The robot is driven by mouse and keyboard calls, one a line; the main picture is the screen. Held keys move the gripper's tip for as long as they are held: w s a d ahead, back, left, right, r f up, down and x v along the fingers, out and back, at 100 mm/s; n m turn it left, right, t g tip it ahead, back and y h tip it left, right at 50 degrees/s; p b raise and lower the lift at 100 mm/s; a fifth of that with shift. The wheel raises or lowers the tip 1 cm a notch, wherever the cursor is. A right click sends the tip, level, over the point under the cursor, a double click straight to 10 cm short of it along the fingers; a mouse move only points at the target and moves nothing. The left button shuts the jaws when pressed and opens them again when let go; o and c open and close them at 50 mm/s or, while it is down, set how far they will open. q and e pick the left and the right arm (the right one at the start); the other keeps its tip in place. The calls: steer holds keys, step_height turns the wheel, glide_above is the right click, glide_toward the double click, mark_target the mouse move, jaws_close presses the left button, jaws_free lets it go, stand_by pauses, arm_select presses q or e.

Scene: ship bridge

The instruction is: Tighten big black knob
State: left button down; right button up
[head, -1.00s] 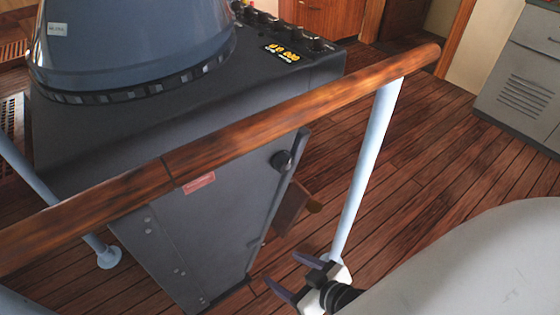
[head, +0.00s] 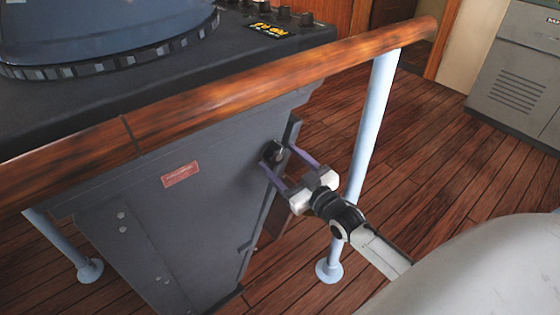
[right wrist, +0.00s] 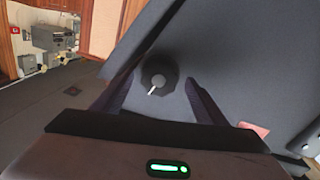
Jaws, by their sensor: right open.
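The big black knob (head: 273,151) sits on the side panel of the dark grey console (head: 130,215), near its right edge and below the wooden rail. In the right wrist view the knob (right wrist: 157,78) is a dark round shape with a light centre and a pale pointer line. My right gripper (head: 279,164) is open, with its two purple fingers either side of the knob. My left gripper is not in view.
A wooden handrail (head: 235,98) crosses above the panel, held by a pale blue post (head: 372,130) close to my right gripper. A red label (head: 180,175) is on the panel. A grey cabinet (head: 515,85) stands at the back right. The plank floor between is clear.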

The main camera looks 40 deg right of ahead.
steer(key=shift+w, duration=0.55)
steer(key=c, duration=1)
steer(key=shift+c, duration=0.2)
